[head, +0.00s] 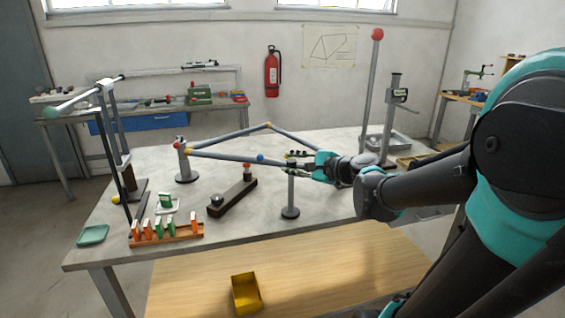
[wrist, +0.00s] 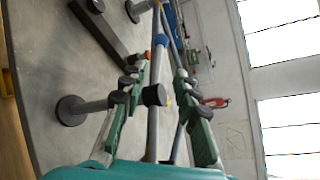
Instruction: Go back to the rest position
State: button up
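My gripper (head: 312,168) is over the middle-right of the grey table (head: 330,215). In the wrist view my gripper (wrist: 165,95) is open, with its green-and-black fingers apart. A grey tube with a blue band (wrist: 154,75) runs between the fingers, with gaps visible on both sides. In the head view this lower frame tube (head: 225,157) runs from the left corner post (head: 184,165) toward my gripper. A support post (head: 290,195) stands under the tube near the fingers; its black top (wrist: 154,95) shows in the wrist view. The tube's right end is hidden by my gripper.
A tall pole with a red ball (head: 374,90) and a column stand (head: 391,115) rise behind my arm. A dark bar (head: 232,197) lies on the table. An orange rack (head: 166,236) and a green tray (head: 93,235) are front left. A yellow bin (head: 246,292) is below.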

jog(key=shift+s+d+r, duration=0.1)
jog(key=shift+s+d, duration=0.35)
jog(key=s+d+f+n+g+h, duration=0.2)
jog(key=s+d+f+n, duration=0.3)
jog(key=f, duration=0.3)
jog(key=s+d+f+n+g+h, duration=0.2)
jog(key=s+d+f+n+h, duration=0.3)
jog(key=f, duration=0.3)
jog(key=s+d+f+n+g+h, duration=0.2)
jog(key=s+d+f+n+h, duration=0.2)
jog(key=s+d+f+n, duration=0.1)
notch_tip(320, 180, down, 4)
jog(key=shift+s+d+r, duration=0.2)
jog(key=shift+s+d, duration=0.5)
jog(key=shift+s, duration=0.55)
